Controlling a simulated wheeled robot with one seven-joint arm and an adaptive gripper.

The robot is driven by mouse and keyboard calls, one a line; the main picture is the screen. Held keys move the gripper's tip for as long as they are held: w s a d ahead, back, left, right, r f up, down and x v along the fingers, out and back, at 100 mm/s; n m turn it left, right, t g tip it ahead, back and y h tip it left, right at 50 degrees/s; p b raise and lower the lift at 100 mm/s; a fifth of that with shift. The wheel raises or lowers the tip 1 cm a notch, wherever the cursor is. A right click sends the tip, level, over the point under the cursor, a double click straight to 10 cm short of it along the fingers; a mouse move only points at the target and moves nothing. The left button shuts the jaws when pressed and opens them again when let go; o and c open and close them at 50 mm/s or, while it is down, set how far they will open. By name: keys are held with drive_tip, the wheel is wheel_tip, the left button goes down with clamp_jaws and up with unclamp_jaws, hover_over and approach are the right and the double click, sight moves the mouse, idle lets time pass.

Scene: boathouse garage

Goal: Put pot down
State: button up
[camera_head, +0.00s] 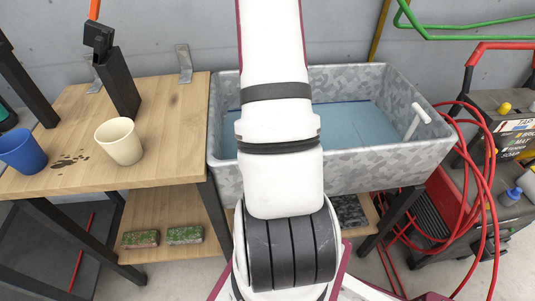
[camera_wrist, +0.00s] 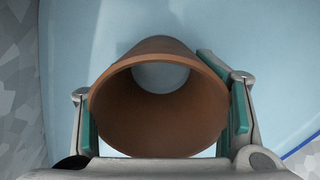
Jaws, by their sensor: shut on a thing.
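A brown terracotta pot (camera_wrist: 158,112) is in the wrist view, seen from its open rim with a round pale opening at its far end. My gripper (camera_wrist: 165,115) is shut on it, with one green-padded finger on each side of the pot. Light blue surface of the sink basin shows around and beyond the pot; I cannot tell whether the pot touches it. In the head view my arm covers the middle of the galvanized sink (camera_head: 385,160), and my gripper and the pot are hidden there.
A wooden bench (camera_head: 175,100) left of the sink carries a cream pot (camera_head: 119,141), a blue pot (camera_head: 22,151) and a dark stain. Bare bench top lies right of the cream pot. Two mossy bricks (camera_head: 184,235) lie on the lower shelf. A red hose (camera_head: 487,190) hangs at the right.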

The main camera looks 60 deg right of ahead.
drive_tip(key=shift+f, duration=0.25)
drive_tip(key=o, duration=1.3)
drive_tip(key=shift+o, duration=0.2)
wheel_tip(320, 180, up, 12)
clamp_jaws()
idle(1.2)
drive_tip(key=shift+w, duration=0.1)
